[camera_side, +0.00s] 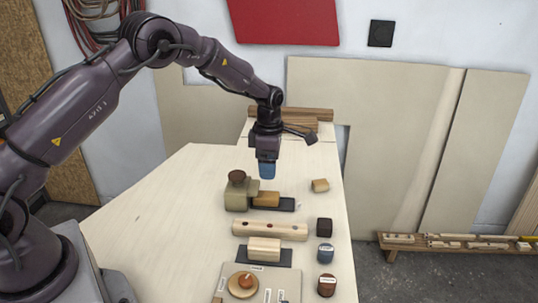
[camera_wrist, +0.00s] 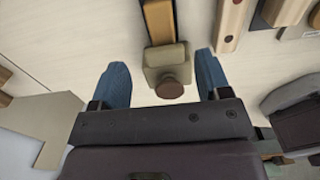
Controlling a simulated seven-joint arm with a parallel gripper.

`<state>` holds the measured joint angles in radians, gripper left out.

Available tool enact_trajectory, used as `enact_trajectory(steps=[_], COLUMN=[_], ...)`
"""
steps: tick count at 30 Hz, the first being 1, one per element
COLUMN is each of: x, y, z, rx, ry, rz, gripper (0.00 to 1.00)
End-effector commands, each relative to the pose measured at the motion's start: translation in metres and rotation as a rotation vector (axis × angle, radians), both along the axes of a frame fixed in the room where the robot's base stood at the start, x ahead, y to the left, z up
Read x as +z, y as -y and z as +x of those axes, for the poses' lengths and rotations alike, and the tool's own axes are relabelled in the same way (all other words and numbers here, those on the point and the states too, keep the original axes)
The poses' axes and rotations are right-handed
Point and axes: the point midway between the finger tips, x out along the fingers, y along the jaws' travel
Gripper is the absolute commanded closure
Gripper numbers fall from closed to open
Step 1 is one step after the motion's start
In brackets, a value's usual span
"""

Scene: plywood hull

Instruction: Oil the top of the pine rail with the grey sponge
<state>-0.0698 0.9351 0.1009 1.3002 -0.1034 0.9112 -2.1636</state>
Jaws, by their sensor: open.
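My gripper (camera_side: 267,172) hangs above the table, its blue fingers pointing down. In the wrist view my gripper (camera_wrist: 162,80) is open and empty, with the fingers wide apart. Beyond them is a grey-olive block with a brown round knob (camera_side: 236,191), also in the wrist view (camera_wrist: 164,58). An orange-brown wood bar (camera_side: 266,199) adjoins it on a dark base. A pale wooden rail with dark and red spots (camera_side: 270,230) lies nearer the front. A pale wood block (camera_side: 264,245) sits on a dark mat. I cannot tell which piece is the grey sponge.
A small wood block (camera_side: 320,185), a dark block (camera_side: 324,227) and two jars (camera_side: 325,254) (camera_side: 327,285) line the right side. A board with a round wooden disc (camera_side: 243,285) is at the front. Boards lie at the back. The table's left half is clear.

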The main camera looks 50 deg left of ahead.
Motion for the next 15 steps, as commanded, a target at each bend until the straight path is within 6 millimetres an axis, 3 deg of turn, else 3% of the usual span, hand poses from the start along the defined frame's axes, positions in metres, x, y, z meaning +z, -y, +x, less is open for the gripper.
enact_trajectory(steps=[9, 15], x=[-0.064, -0.093], y=[0.000, 0.000], z=[-0.001, -0.001], rx=[0.001, 0.000], ry=[-0.004, -0.003], rz=[-0.001, 0.000], gripper=[0.30, 0.30])
